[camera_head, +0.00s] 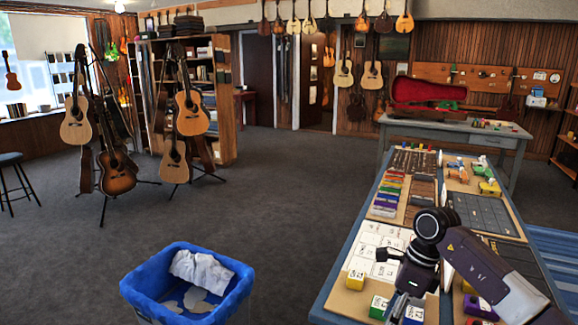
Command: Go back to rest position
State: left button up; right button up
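My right arm enters from the lower right and bends over the near workbench (335,300). My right gripper (399,286) hangs low over the front part of the bench, close to a yellow block (355,280) and a green block (378,307). Its fingers are small and dark against the bench, so I cannot tell whether they are open or shut, or whether they touch anything. My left gripper and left arm are not in view.
A blue bin (243,290) with crumpled white paper (201,270) stands left of the bench. Guitars on stands (117,172) and a stool (10,160) are farther left. Another bench holds an open red case (428,95). The grey carpet (270,190) between is clear.

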jog(key=a+f+m+t+y, duration=0.2)
jog(key=a+f+m+y, duration=0.35)
jog(key=a, duration=0.35)
jog(key=a+f+m+t+y, duration=0.1)
jog(key=a+f+m+y, duration=0.4)
jog(key=a, duration=0.4)
jog(key=d+f+m+t+h, duration=0.3)
jog(key=d+f+m+t, duration=0.15)
jog(key=f+m, duration=0.45)
jog(key=d+f+m+t+h, duration=0.2)
jog(key=d+f+m+t, duration=0.25)
jog(key=f+m, duration=0.55)
jog(key=s+d+f+m+g+h, duration=0.25)
jog(key=s+d+f+m, duration=0.2)
jog(key=s+f, duration=0.6)
jog(key=s+d+f+m+g+h, duration=0.2)
jog(key=s+d+f+m+h, duration=0.3)
jog(key=s+f, duration=0.6)
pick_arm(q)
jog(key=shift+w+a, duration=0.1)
pick_arm(e)
jog(key=s+f+m+g, duration=0.3)
jog(key=s, duration=1.1)
jog(key=s+f+m+g, duration=0.3)
jog(key=s+f+m, duration=0.1)
jog(key=s, duration=1.1)
jog(key=shift+s+d+f+h, duration=0.15)
jog(key=shift+h, duration=0.25)
